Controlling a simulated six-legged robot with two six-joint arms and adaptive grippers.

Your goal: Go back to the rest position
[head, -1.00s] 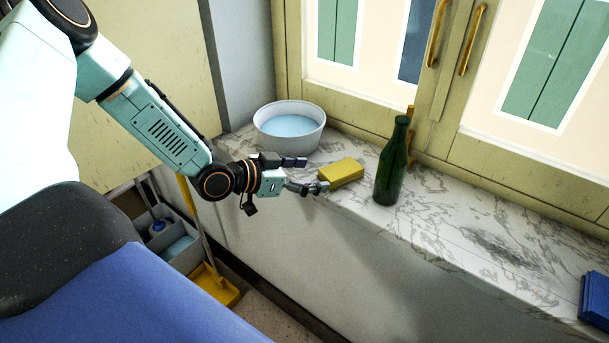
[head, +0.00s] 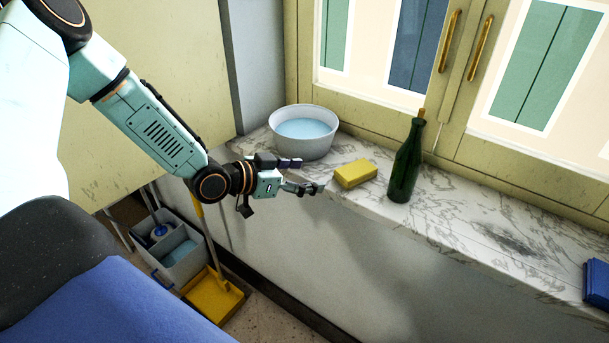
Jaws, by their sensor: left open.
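My left gripper (head: 307,175) is open and empty near the front edge of the marble sill. Its arm comes in from the left. A yellow sponge (head: 356,174) lies on the sill just right of the fingertips, with a small gap between them. A white bowl (head: 304,139) with light blue liquid stands behind the gripper. A green bottle (head: 405,163) with a cork stands upright right of the sponge. My right gripper is not in view.
The marble sill (head: 455,220) runs below a window with brass handles. A dark stain (head: 510,240) marks it, and a blue object (head: 597,281) sits at the far right. A yellow dustpan (head: 213,294) and grey bucket (head: 183,252) stand on the floor below.

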